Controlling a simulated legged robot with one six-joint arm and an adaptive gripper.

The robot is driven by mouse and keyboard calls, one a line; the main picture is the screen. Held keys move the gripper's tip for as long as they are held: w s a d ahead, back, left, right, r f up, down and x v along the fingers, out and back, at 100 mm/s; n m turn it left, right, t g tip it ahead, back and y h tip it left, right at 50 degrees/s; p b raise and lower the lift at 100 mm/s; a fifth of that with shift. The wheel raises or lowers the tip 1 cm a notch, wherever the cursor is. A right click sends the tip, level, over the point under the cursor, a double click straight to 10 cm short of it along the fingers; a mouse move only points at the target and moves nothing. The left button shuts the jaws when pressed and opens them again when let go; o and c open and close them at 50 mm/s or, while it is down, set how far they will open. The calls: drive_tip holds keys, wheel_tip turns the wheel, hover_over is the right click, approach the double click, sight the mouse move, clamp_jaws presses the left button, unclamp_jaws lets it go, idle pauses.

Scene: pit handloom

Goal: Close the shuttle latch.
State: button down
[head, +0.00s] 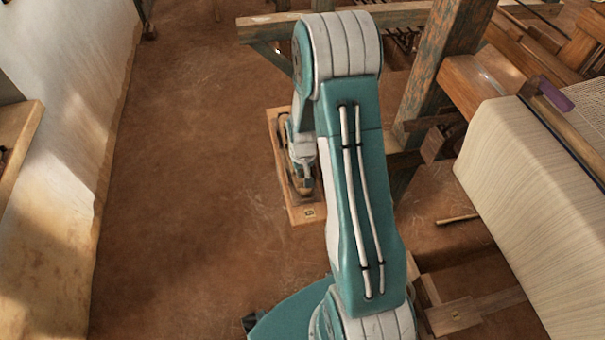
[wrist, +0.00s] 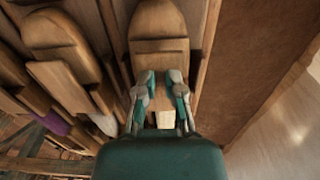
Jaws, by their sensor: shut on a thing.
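In the wrist view, my gripper (wrist: 161,78) has its two grey fingertips closed on the sides of a narrow wooden piece (wrist: 162,101), which looks like the shuttle latch. Above the fingertips is a wider wooden block with a rounded top (wrist: 158,20), and the narrow piece seems to run down from it. Whether the latch is fully closed cannot be told. In the head view, my gripper (head: 303,183) is low over a wooden board (head: 309,214). The arm hides much of that board, and the latch cannot be made out there.
More round-topped wooden pieces (wrist: 52,30) stand close on the left in the wrist view. The loom's weathered post (head: 440,75) and cloth roll (head: 545,215) are right of my arm. The earthen floor (head: 190,170) on the left is clear up to the white wall (head: 65,90).

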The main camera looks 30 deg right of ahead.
sight(303, 175)
drive_tip(key=c, duration=0.8)
unclamp_jaws()
drive_tip(key=shift+f, duration=0.1)
drive_tip(key=shift+o, duration=0.2)
wheel_tip(303, 175, up, 12)
